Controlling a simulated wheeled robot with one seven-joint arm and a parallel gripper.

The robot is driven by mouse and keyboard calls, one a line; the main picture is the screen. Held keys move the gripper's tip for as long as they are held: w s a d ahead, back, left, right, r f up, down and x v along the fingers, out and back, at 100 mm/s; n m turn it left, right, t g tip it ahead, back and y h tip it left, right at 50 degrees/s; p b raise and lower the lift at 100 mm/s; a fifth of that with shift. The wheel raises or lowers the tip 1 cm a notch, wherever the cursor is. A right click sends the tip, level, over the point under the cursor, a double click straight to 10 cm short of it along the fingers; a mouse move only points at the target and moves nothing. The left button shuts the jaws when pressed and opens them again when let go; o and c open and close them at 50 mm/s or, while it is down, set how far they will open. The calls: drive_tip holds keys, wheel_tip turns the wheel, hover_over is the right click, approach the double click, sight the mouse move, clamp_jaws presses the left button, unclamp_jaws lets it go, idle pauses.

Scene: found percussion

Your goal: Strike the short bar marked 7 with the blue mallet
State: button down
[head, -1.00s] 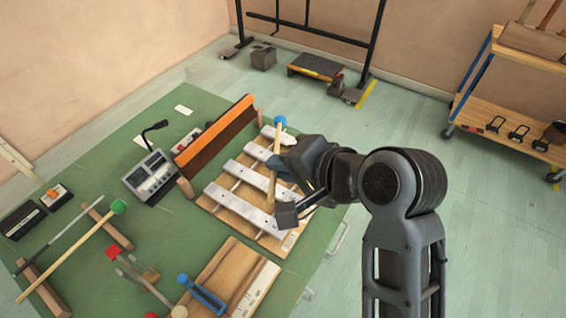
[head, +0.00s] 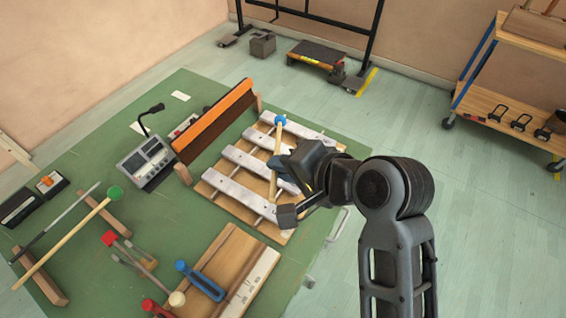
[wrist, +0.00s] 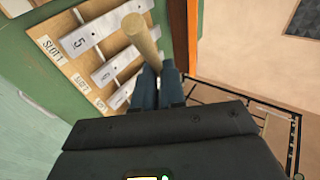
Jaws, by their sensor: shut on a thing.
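The blue mallet has a blue head (head: 281,120) and a pale wooden handle (head: 274,160). My gripper (wrist: 158,85) is shut on the handle, which extends beyond the fingertips in the wrist view (wrist: 142,36). In the head view the handle crosses in front of the metal bars and the head overlaps the farthest bar (head: 312,138); I cannot tell whether it touches. Several grey bars lie on a wooden frame (head: 212,188). One bar marked 5 (wrist: 92,30) is readable in the wrist view. I cannot read a 7; my gripper hides parts of the bars.
An orange-topped brown board (head: 215,122) stands upright behind the bars, beside a grey console (head: 146,160). A green-headed mallet (head: 114,192) rests at left. A wooden box (head: 225,262) and blue-handled tool (head: 200,282) lie in front.

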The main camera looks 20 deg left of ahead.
wheel_tip(320, 180, down, 5)
drive_tip(key=w+a+g+h+p, duration=0.1)
drive_tip(key=w+g+p, duration=0.1)
wheel_tip(320, 180, up, 6)
drive_tip(key=shift+m, duration=0.4)
drive_tip(key=shift+r, duration=0.1)
